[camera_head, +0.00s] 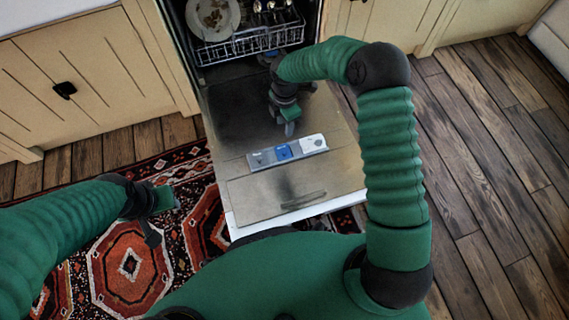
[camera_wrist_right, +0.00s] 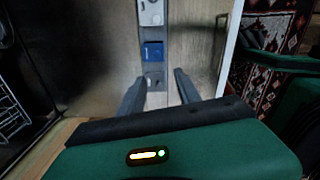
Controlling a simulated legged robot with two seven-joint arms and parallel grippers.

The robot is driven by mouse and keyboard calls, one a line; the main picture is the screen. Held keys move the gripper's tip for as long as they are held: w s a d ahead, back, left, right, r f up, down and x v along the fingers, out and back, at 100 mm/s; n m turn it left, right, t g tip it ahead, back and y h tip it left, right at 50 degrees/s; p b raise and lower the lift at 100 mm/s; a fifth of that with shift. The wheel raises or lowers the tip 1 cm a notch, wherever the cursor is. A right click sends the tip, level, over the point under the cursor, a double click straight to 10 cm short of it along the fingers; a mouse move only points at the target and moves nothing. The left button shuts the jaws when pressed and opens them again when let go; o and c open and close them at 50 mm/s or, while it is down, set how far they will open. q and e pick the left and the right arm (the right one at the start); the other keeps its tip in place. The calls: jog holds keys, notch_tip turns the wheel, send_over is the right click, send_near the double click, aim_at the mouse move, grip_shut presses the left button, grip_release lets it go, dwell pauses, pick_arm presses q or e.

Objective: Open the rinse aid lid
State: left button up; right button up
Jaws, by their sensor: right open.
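The dispenser panel (camera_head: 262,158) lies on the inner face of the open dishwasher door (camera_head: 240,115). It has a white part at its right end (camera_head: 313,142), a blue part in the middle (camera_head: 283,152) and a grey part at its left. In the right wrist view the blue part (camera_wrist_right: 152,50) lies beyond my fingers. I cannot tell which part is the rinse aid lid; none looks raised. My right gripper (camera_head: 289,129) is open and empty above the door, just behind the panel. Its parted fingers (camera_wrist_right: 158,80) point toward the panel. My left gripper (camera_head: 157,220) hangs over the rug, apart from the door.
The dishwasher's lower rack (camera_head: 250,45) holds a plate (camera_head: 213,17) and other dishes behind the door. Cream cabinets (camera_head: 95,75) flank the machine. A patterned rug (camera_head: 125,265) lies at the left and wooden floor (camera_head: 490,150) is clear at the right.

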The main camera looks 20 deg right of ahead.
jog(key=shift+n, duration=0.4)
jog(key=f+b, duration=0.3)
jog(key=f, duration=0.3)
jog(key=f+b, duration=0.4)
jog(key=f, duration=0.2)
jog(key=f+b, duration=0.4)
jog(key=f, duration=0.2)
jog(key=shift+w+a+f, duration=0.2)
jog(key=shift+w+f, duration=0.1)
jog(key=shift+w, duration=0.1)
pick_arm(q)
jog(key=s+x, duration=0.2)
jog(key=x, duration=0.9)
jog(key=shift+s+a+f, duration=0.25)
jog(key=shift+s+f, duration=0.15)
jog(key=shift+f, duration=0.3)
pick_arm(e)
jog(key=shift+c, duration=0.2)
jog(key=shift+r, duration=0.1)
grip_shut()
